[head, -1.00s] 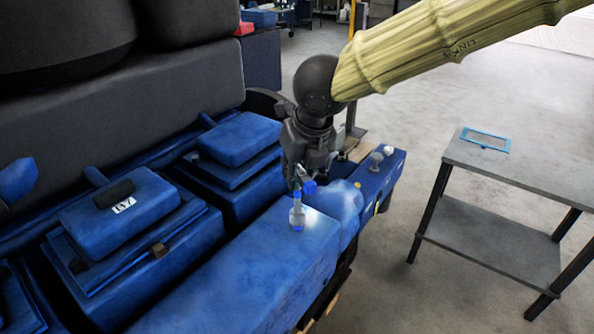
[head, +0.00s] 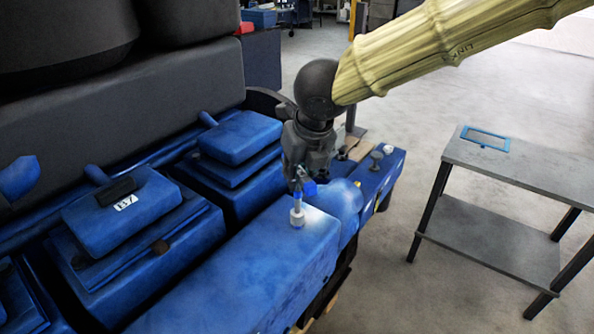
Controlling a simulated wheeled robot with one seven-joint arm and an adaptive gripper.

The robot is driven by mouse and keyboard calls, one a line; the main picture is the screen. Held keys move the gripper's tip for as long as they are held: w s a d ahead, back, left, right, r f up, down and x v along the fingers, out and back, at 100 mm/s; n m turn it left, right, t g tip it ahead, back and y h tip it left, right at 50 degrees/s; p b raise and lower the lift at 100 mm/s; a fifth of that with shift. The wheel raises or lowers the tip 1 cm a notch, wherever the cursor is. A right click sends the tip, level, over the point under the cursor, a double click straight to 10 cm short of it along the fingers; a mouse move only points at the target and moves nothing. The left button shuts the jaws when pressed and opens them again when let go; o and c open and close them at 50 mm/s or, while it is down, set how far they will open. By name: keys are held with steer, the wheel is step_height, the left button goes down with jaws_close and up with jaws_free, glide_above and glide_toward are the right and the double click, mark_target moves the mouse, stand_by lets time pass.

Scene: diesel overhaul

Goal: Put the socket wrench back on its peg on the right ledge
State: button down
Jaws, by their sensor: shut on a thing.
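My gripper (head: 300,181) points down over the near end of the long blue engine cover and is shut on a small tool, apparently the socket wrench (head: 297,214). The tool has a bright blue part at the fingertips and a pale cylindrical end hanging below. Its lower end is at or just above the cover; I cannot tell if it touches. The right ledge (head: 371,187) is blue and lies just right of and behind my gripper. Short knob-like posts stand on it, one dark (head: 376,161); I cannot tell which is the wrench's peg.
Blue engine covers with raised blocks (head: 120,212) fill the left. A rounded blue bulge (head: 340,203) lies between the cover and the ledge. A grey two-tier table (head: 530,175) with a blue frame (head: 485,138) stands right. Open floor lies between.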

steer(key=shift+s+f, duration=0.1)
steer(key=shift+f, duration=0.15)
steer(key=c, duration=1.3)
jaws_free()
steer(key=shift+o, duration=0.2)
steer(key=o, duration=0.5)
steer(key=shift+r, duration=0.1)
step_height(320, 180, up, 7)
steer(key=p, duration=0.6)
steer(key=shift+p, duration=0.4)
steer(key=shift+r, duration=0.9)
